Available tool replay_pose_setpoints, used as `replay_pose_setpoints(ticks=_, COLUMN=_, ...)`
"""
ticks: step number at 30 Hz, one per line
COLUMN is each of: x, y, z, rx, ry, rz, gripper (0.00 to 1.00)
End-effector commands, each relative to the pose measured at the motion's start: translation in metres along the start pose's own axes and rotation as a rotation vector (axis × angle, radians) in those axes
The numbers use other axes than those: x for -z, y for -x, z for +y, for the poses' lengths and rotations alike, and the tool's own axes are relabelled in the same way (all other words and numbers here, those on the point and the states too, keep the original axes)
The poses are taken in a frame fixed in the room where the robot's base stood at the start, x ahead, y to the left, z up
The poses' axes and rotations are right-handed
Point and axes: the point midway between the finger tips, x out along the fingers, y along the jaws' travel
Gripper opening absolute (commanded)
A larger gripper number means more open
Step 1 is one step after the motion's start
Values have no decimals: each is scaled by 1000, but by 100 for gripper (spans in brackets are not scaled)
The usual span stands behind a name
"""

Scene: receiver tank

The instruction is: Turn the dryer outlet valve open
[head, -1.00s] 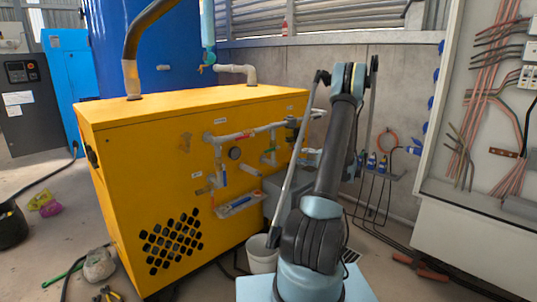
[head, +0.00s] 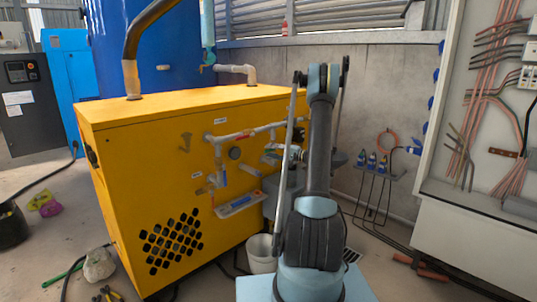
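The yellow dryer cabinet (head: 130,180) stands at the centre left, with grey pipework (head: 240,135) on its right-hand face. More fittings sit on the right branch, close to my arm. The labels are too small to read, so I cannot tell which valve is the outlet. My gripper (head: 283,152) appears beside the right branch, partly hidden behind my upright arm. Its fingers and any contact are not clear.
A white bucket (head: 262,254) stands on the floor by the dryer. An open electrical cabinet (head: 470,220) with loose wires is at the right. Blue-topped fittings and hoses (head: 372,163) are by the back wall. Pliers (head: 107,294) lie at the front left.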

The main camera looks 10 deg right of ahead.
Motion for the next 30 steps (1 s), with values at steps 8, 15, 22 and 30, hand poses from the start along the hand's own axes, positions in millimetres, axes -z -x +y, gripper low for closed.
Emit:
replay_pose_setpoints(ticks=8, x=0, y=-14, z=0, rx=0, ry=0, rz=0, gripper=34)
replay_pose_setpoints(ticks=15, x=0, y=-14, z=0, rx=0, ry=0, rz=0, gripper=30)
replay_pose_setpoints(ticks=22, x=0, y=-14, z=0, rx=0, ry=0, rz=0, gripper=0)
replay_pose_setpoints(ticks=30, x=1, y=-11, z=2, rx=-9, ry=17, rz=3, gripper=0)
